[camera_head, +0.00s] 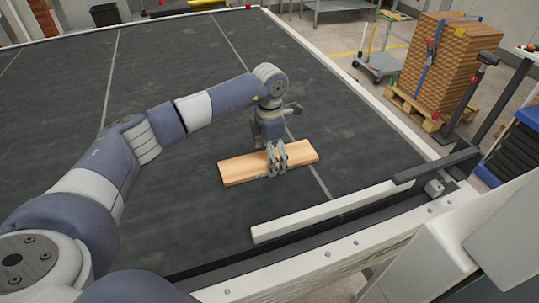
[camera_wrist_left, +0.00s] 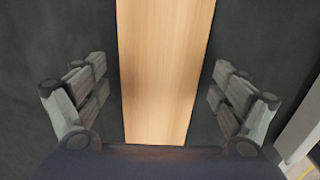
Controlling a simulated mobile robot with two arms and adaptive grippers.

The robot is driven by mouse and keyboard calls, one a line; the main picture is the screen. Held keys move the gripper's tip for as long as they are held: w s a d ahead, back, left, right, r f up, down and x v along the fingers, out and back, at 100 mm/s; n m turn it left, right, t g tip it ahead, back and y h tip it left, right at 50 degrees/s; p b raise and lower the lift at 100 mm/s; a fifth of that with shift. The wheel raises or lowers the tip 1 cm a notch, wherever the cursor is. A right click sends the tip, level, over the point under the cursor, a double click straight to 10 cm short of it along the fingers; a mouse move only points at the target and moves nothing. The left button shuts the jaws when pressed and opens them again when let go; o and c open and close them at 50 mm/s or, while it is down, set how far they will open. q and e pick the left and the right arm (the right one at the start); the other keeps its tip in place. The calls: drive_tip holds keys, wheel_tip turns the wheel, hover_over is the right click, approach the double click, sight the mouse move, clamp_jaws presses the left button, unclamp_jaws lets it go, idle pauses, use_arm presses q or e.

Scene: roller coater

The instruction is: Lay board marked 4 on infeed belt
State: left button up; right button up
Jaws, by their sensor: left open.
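A light wooden board (camera_head: 240,168) lies flat on the dark infeed belt (camera_head: 200,70) in the head view. No number mark is readable on it. My left gripper (camera_head: 277,160) is over the board's middle, pointing down, with its fingers at the board's long sides. In the left wrist view the board (camera_wrist_left: 165,70) runs between the two fingers of my left gripper (camera_wrist_left: 165,95), with a gap on each side. The gripper is open. My right gripper does not show in either view.
A white rail (camera_head: 330,212) runs along the belt's near right edge. A stack of brown boards (camera_head: 450,65) stands on a pallet beyond the belt at the right. A trolley (camera_head: 380,60) stands beside it. The belt around the board is clear.

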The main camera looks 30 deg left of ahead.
use_arm(q)
drive_tip(key=shift+r, duration=0.25)
wheel_tip(320, 180, up, 12)
drive_tip(key=b, duration=0.3)
drive_tip(key=shift+f, duration=0.15)
